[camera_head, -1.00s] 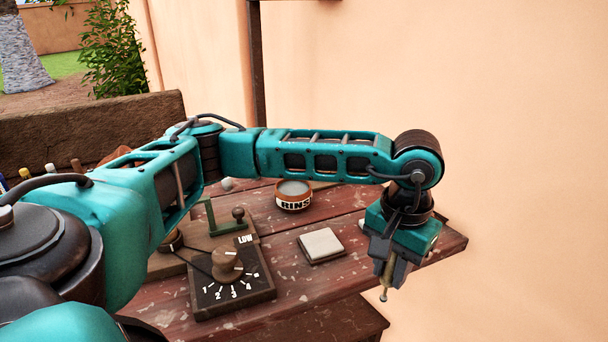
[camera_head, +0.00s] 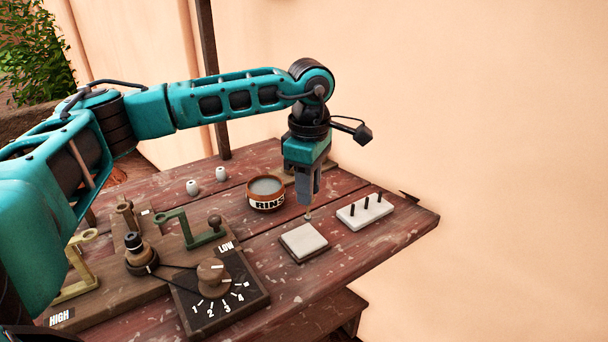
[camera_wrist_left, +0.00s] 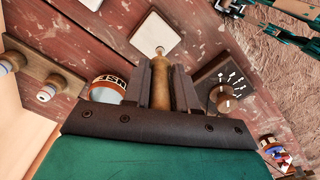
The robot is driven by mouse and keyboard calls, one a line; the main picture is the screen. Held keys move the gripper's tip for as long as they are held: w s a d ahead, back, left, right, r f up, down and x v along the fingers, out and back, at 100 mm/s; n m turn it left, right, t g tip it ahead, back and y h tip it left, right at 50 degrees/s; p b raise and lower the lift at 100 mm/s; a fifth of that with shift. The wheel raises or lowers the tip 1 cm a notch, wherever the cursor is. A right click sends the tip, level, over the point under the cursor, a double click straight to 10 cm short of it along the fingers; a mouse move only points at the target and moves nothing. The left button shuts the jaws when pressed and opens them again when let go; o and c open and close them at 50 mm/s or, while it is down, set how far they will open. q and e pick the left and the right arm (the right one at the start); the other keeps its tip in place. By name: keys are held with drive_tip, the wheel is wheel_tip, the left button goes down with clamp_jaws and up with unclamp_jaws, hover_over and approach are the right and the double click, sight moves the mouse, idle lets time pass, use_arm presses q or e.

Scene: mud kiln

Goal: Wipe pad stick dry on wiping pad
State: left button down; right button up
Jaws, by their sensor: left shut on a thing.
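My left gripper (camera_head: 308,197) points down above the table, just behind the wiping pad, and is shut on the pad stick. The pad stick (camera_head: 308,217) shows only its small tip below the fingers in the head view. In the left wrist view, the brass-coloured pad stick (camera_wrist_left: 162,75) stands between the fingers (camera_wrist_left: 161,64), its round pale tip in line with the near corner of the pad. The wiping pad (camera_head: 304,240) is a pale square on a dark base; it also shows in the left wrist view (camera_wrist_left: 155,32). I cannot tell whether tip and pad touch. My right gripper is not in view.
The rinse pot (camera_head: 266,193) stands left of the gripper. A white block with black pegs (camera_head: 364,212) lies to the right. A dial box (camera_head: 220,292) and a wooden fixture with a green bracket (camera_head: 190,232) occupy the left front. The table's right edge is near the block.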

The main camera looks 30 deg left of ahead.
use_arm(q)
drive_tip(key=shift+w+a+r+n, duration=0.2)
drive_tip(key=shift+a+n, duration=0.1)
drive_tip(key=shift+n, duration=0.25)
drive_tip(key=shift+w+a+r+n, duration=0.15)
drive_tip(key=shift+a+n, duration=0.1)
drive_tip(key=shift+n, duration=0.3)
wheel_tip(320, 180, down, 6)
drive_tip(key=b, duration=0.5)
drive_tip(key=shift+s+a+f, duration=0.1)
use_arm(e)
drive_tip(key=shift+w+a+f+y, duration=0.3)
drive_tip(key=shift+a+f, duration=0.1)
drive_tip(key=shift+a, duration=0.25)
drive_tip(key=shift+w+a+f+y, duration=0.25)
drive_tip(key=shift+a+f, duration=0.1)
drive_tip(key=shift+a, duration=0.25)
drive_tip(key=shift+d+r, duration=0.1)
use_arm(q)
drive_tip(key=shift+p, duration=0.3)
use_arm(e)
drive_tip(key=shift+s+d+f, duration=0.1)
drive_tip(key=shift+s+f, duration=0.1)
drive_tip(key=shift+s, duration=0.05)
use_arm(q)
drive_tip(key=shift+f, duration=0.4)
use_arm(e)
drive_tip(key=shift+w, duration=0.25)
